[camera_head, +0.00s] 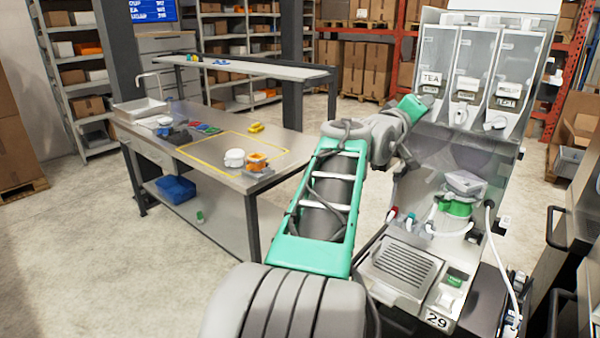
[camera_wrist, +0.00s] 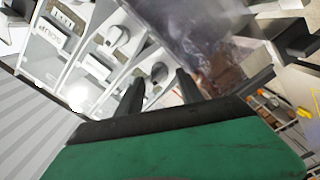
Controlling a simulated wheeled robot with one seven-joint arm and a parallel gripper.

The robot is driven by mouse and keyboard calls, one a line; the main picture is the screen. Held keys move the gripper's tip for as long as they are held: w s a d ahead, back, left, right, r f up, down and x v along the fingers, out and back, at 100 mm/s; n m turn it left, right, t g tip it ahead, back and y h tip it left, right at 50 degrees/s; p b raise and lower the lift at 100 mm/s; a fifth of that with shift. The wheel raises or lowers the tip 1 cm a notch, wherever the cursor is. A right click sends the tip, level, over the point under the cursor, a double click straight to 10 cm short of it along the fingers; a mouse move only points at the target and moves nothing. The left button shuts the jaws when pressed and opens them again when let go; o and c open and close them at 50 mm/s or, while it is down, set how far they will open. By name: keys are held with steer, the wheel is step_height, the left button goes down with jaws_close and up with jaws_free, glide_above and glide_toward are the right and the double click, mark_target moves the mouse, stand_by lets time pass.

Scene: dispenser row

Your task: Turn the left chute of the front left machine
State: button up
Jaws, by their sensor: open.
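The dispenser machine (camera_head: 470,140) stands at the right in the head view, with three upright canisters in a row. The left canister (camera_head: 437,55) bears a TEA label, and a pale chute (camera_head: 430,90) shows at its lower front. My gripper (camera_head: 427,100) is right by this chute; its fingertips are hard to make out there. In the wrist view my gripper (camera_wrist: 160,78) is open, with two dark fingers apart. A whitish chute (camera_wrist: 159,72) appears between and beyond the fingertips. Another chute (camera_wrist: 118,38) lies up and left of it. Contact cannot be told.
Below the canisters are a clear-topped mixing unit (camera_head: 464,185), hoses and a drip tray (camera_head: 402,266). A steel table (camera_head: 215,150) with small items stands at the left. Shelves with boxes line the back. Open floor lies at the left.

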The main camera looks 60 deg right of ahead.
steer(key=a+m+p, duration=0.8)
steer(key=m, duration=0.9)
steer(key=w+a+f+n+t+y+b, duration=0.1)
steer(key=w+a+f+n+t+y, duration=0.1)
steer(key=w+a+f, duration=0.2)
steer(key=w+a+f+n+t+y, duration=0.2)
steer(key=w+a+f+n, duration=0.1)
steer(key=w, duration=0.6)
steer(key=w+a+f+n+t+y+b, duration=0.1)
steer(key=w+a+f+n+t+y, duration=0.1)
steer(key=w+a+f, duration=0.3)
step_height(320, 180, down, 3)
steer(key=shift+w+a+r+n+t+b, duration=0.2)
steer(key=shift+w+n+t+b, duration=0.15)
steer(key=shift+w, duration=0.9)
